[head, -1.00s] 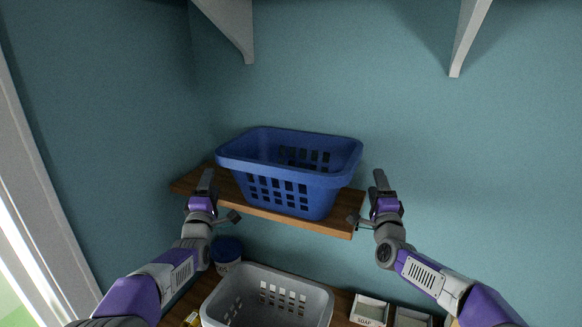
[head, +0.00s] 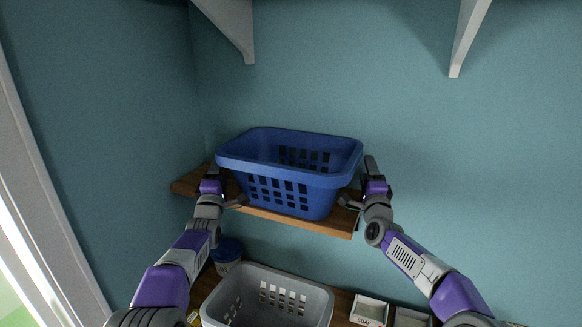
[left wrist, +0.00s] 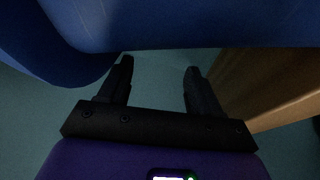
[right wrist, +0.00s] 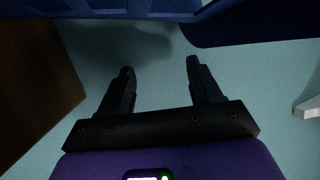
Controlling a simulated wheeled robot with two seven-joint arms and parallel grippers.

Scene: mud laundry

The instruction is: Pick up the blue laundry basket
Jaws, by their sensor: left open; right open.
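The blue laundry basket (head: 290,172) sits upright on a wooden shelf (head: 262,212) against the teal wall. My left gripper (head: 222,186) is at the basket's left side, by the shelf's left part. My right gripper (head: 366,180) is at the basket's right side, by the shelf's right end. In the left wrist view the two fingers (left wrist: 158,85) are apart and empty, with the blue basket (left wrist: 170,25) above them. In the right wrist view the fingers (right wrist: 160,85) are also apart and empty, with the basket (right wrist: 130,8) at the top edge. No contact with the basket is clear.
Below, a grey basket (head: 262,312) stands on a lower wooden surface, with a blue-lidded tub (head: 228,254) at its left and a soap box (head: 370,311) at its right. White brackets (head: 466,40) hang overhead. A white frame (head: 45,190) is at left.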

